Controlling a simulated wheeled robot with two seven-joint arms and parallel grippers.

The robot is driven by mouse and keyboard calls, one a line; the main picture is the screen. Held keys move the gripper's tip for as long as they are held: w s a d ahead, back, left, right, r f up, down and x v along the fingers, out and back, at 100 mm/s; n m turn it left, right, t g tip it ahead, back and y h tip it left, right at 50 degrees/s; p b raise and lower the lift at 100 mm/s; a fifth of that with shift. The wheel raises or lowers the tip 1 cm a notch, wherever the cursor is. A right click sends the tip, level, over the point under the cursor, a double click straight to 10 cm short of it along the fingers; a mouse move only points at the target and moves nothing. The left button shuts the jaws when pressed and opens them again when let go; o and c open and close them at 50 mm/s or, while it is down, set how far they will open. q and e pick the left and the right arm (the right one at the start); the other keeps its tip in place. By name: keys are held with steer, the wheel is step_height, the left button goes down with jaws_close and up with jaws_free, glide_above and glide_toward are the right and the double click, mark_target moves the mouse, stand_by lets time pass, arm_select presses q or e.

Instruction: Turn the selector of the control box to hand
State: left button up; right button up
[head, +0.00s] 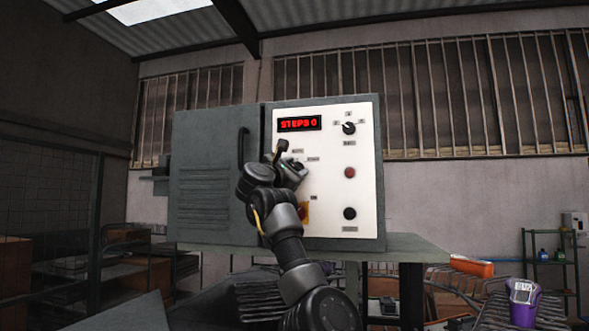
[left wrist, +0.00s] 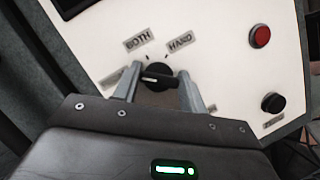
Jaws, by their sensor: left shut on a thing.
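The control box has a white front panel (head: 330,220) with a red-lit display reading "STEPS 0" (head: 300,124). In the left wrist view the selector (left wrist: 160,76) is a round black knob between the fingers of my left gripper (left wrist: 160,86). The fingers are shut on it from both sides. Its pale pointer mark faces left, towards a label partly hidden by the left finger. The BOTH label (left wrist: 137,41) and the HAND label (left wrist: 180,41) are above the knob. In the head view my left gripper (head: 290,168) covers the selector. My right gripper is not in view.
The panel also carries another rotary knob (head: 349,128), a red button (head: 350,172) and a black button (head: 350,213). A red and yellow control (head: 303,212) is partly behind my left arm. The box stands on a grey table (head: 415,246). A purple bin (head: 523,308) is at right.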

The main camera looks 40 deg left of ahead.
arm_select(q)
steer(key=shift+m+h+b, duration=0.4)
steer(key=shift+m+b, duration=0.2)
steer(key=shift+m, duration=0.6)
steer(key=shift+m+g+h+b, duration=0.35)
steer(key=shift+m+g+h, duration=0.05)
steer(key=shift+m, duration=0.6)
steer(key=shift+m+g+h, duration=0.3)
steer(key=shift+m+h, duration=0.1)
steer(key=shift+m, duration=0.7)
steer(key=m+g, duration=0.1)
steer(key=m, duration=0.1)
steer(key=shift+m+h, duration=0.3)
steer(key=shift+m, duration=0.1)
steer(key=m, duration=0.2)
steer(key=shift+r+m+g, duration=0.1)
steer(key=shift+m+g, duration=0.2)
steer(key=shift+g, duration=0.1)
steer(key=m+g+p, duration=0.1)
steer(key=m, duration=0.2)
steer(key=shift+g, duration=0.3)
steer(key=m+g+y+p, duration=0.1)
steer(key=m, duration=0.3)
steer(key=shift+w+g, duration=0.1)
steer(key=shift+g, duration=0.3)
steer(key=shift+f, duration=0.2)
